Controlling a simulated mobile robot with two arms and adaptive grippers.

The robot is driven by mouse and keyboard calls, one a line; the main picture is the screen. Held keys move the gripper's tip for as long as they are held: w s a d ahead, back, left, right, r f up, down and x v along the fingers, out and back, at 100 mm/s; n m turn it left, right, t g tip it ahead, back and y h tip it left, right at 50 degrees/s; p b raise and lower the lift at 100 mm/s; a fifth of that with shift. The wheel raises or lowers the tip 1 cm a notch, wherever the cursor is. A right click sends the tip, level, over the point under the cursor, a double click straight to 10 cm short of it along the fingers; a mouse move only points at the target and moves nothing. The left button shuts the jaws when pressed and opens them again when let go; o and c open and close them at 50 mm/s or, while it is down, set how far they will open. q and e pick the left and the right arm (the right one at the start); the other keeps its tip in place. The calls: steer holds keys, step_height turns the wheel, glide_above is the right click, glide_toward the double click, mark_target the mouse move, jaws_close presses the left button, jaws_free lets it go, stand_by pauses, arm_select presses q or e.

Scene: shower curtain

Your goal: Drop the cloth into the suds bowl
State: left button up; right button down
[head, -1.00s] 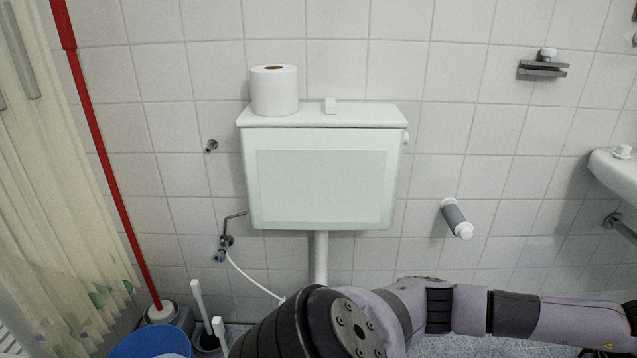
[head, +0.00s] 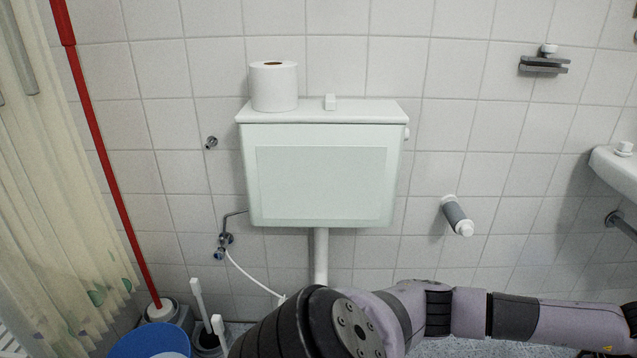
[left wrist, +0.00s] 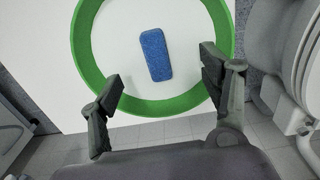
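In the left wrist view a bowl with a thick green rim (left wrist: 84,62) and a white inside stands on a white surface. A blue, roughly rectangular piece (left wrist: 155,55) lies inside the rim; it may be the cloth, but I cannot tell its material. My left gripper (left wrist: 161,82) is open, its two fingers spread apart at the near side of the bowl, with nothing between the fingertips but the view of the bowl. No suds can be made out. My right gripper is not in view.
A blue bucket (head: 150,343) stands at the lower left by a red pole (head: 108,165) and a pale curtain (head: 55,200). A white cistern (head: 320,185) bears a paper roll (head: 274,88). A basin (head: 612,165) is at the right. A grey rounded fixture (left wrist: 280,45) stands right of the bowl.

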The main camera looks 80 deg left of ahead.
arm_select(q)
steer(key=shift+o, duration=0.7)
step_height(320, 180, up, 12)
stand_by(0.6)
